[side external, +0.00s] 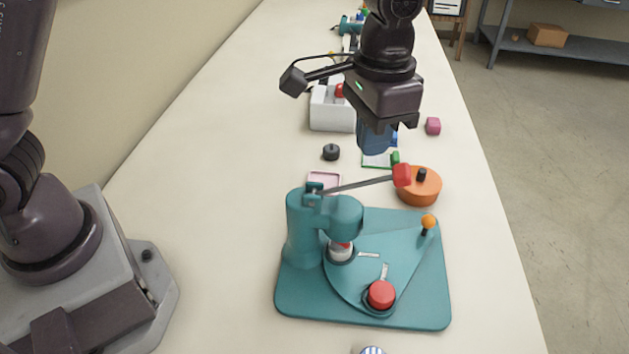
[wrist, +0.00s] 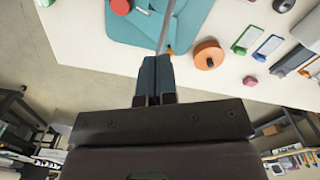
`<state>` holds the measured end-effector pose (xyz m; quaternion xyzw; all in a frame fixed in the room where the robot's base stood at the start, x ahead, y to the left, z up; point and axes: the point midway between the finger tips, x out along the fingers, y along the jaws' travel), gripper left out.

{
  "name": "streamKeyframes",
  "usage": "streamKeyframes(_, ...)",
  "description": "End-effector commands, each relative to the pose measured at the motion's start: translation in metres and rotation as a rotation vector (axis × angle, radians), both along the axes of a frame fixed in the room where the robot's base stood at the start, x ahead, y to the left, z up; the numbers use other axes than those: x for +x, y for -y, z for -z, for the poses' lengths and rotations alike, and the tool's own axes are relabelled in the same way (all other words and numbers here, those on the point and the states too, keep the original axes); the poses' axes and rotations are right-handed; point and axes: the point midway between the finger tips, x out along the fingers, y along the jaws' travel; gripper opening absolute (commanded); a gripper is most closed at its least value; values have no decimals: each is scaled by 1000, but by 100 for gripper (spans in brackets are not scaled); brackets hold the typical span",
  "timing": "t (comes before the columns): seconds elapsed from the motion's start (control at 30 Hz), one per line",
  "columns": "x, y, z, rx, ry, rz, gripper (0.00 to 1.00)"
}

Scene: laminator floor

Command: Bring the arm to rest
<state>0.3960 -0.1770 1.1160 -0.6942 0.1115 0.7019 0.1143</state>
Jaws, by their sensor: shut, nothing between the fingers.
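My gripper (side external: 375,138) hangs above the table, fingers pointing down, behind the teal press in the side external view. In the wrist view its fingers (wrist: 154,68) are together with nothing between them. The teal press (side external: 295,255) stands on the near part of the table. Its lever ends in a red knob (side external: 402,175), which shows just below and right of the fingers in the side external view. I cannot tell the exact gap between the fingers and the lever. The press base (wrist: 190,20) also shows at the top of the wrist view.
An orange round pot (side external: 420,188) stands right of the lever knob. A white bin (side external: 330,110), a black knob (side external: 331,152), a pink block (side external: 433,126) and a pink tray (side external: 324,180) lie farther back. The table's left side (side external: 200,160) is clear.

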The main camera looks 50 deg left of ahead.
Motion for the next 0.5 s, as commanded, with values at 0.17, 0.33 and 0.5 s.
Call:
streamKeyframes(0.17, -44, -53, -39, -23, 74, -38, 0)
streamKeyframes(0.33, -93, -98, -64, -45, 162, -92, 0)
streamKeyframes(0.5, -143, -136, -77, -63, 266, -162, 0)
